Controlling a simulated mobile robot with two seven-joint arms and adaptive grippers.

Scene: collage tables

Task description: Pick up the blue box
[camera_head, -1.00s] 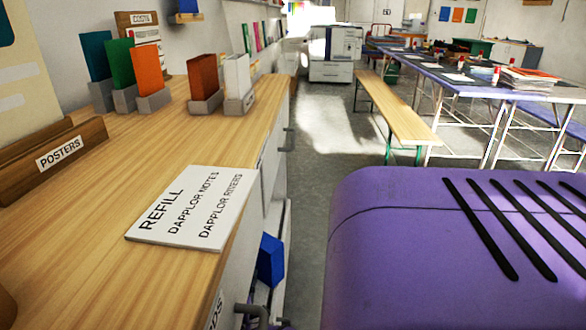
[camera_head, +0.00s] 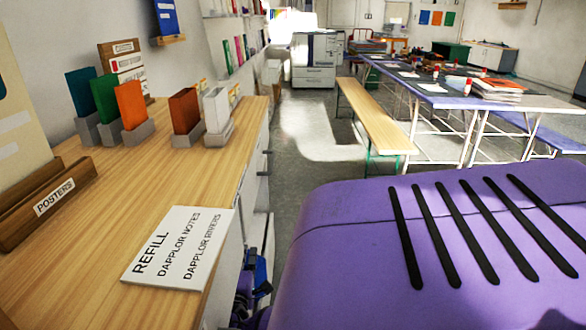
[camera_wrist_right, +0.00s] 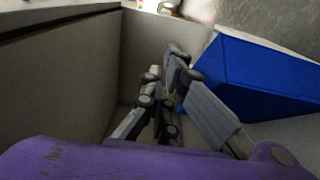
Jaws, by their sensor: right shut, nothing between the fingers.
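The blue box (camera_wrist_right: 258,78) is a plain, solid blue block at the right of the right wrist view, inside a pale compartment. In the head view, a small part of the blue box (camera_head: 249,259) shows in the opening of the cabinet, low beside the counter, mostly covered by my purple right arm. My right gripper (camera_wrist_right: 172,62) is shut and empty, its grey fingers close to the box's left side. Whether they touch it I cannot tell. In the head view the right gripper (camera_head: 262,276) is small and partly hidden. My left gripper is not in view.
The wooden counter (camera_head: 110,235) holds a refill sign (camera_head: 178,247), a posters rack (camera_head: 45,200) and several coloured folders in grey holders. The compartment wall (camera_wrist_right: 60,80) stands left of the fingers. A bench (camera_head: 375,118) and long tables stand beyond open floor.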

